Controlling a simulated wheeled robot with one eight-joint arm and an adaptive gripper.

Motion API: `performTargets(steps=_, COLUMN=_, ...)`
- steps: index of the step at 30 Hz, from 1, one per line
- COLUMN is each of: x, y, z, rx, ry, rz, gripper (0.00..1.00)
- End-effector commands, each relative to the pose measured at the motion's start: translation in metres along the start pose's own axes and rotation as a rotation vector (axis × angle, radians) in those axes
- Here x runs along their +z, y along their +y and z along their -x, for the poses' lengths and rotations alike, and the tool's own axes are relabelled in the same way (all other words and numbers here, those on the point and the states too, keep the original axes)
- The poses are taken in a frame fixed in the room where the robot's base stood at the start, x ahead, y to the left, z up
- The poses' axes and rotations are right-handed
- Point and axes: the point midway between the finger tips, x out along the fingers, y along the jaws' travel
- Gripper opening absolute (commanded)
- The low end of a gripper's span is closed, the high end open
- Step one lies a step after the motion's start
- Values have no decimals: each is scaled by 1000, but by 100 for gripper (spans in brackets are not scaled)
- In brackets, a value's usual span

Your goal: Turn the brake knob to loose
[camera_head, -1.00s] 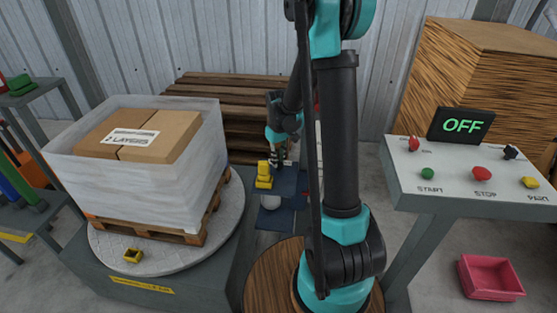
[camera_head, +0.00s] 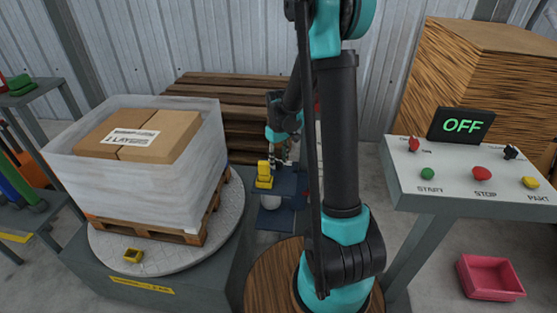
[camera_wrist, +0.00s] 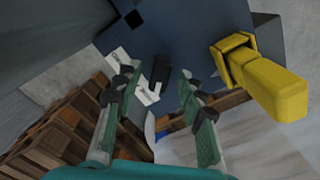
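A small black knob (camera_wrist: 160,78) shows in the wrist view on a dark blue surface (camera_wrist: 190,35), next to white label plates (camera_wrist: 146,92). It is likely the brake knob; the label text is not readable. My gripper (camera_wrist: 158,88) is open, with one finger on each side of the knob in the picture. I see no contact, and the gap in depth is unclear. In the head view my gripper (camera_head: 281,155) is small, above the dark blue unit (camera_head: 288,184); the knob cannot be made out there.
A yellow block-like part (camera_head: 264,174) stands close to my gripper; it also shows in the wrist view (camera_wrist: 268,82). The wrapped pallet load (camera_head: 125,160) stands on a round turntable at the left. A control panel (camera_head: 470,180) with an OFF display is at the right.

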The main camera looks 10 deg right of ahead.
Motion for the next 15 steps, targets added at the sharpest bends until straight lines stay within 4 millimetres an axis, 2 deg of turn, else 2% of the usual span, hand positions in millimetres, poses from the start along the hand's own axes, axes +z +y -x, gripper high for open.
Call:
performTargets(steps=5, x=0, y=0, z=5, rx=0, ry=0, rz=0, gripper=40)
performTargets(steps=8, x=0, y=0, z=16, rx=0, ry=0, rz=0, gripper=40)
performTargets(steps=15, x=1, y=0, z=61, rx=0, ry=0, rz=0, gripper=40)
